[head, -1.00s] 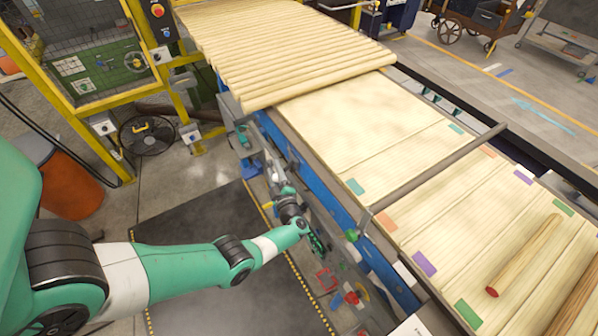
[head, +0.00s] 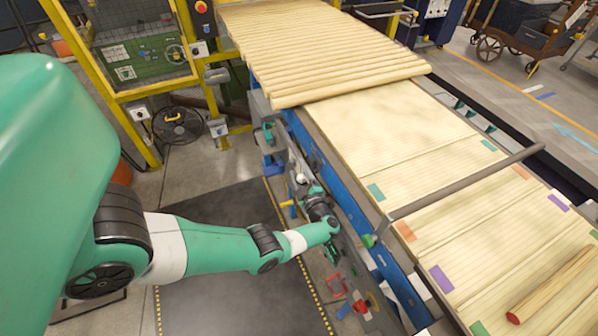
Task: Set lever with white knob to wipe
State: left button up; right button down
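A small white knob (head: 301,178) shows on the side panel of the conveyor bench, near the middle of the head view. Its lever and any position labels are too small or hidden to read. My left gripper (head: 312,192) is at this panel, just below and right of the white knob in the picture. Its fingers are small and partly hidden by the wrist, so I cannot tell whether they touch the knob or are open or shut. My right gripper is not in view.
The bench top (head: 380,125) carries a row of wooden rods (head: 325,50) and a loose dowel (head: 550,285). A grey bar (head: 465,185) crosses it. A red handle (head: 361,306) sits lower on the panel. A dark floor mat (head: 220,290) lies below my arm.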

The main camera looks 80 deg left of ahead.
pick_arm(q)
jog(key=shift+o, duration=0.3)
jog(key=v, duration=1.1)
jog(key=shift+d, duration=0.3)
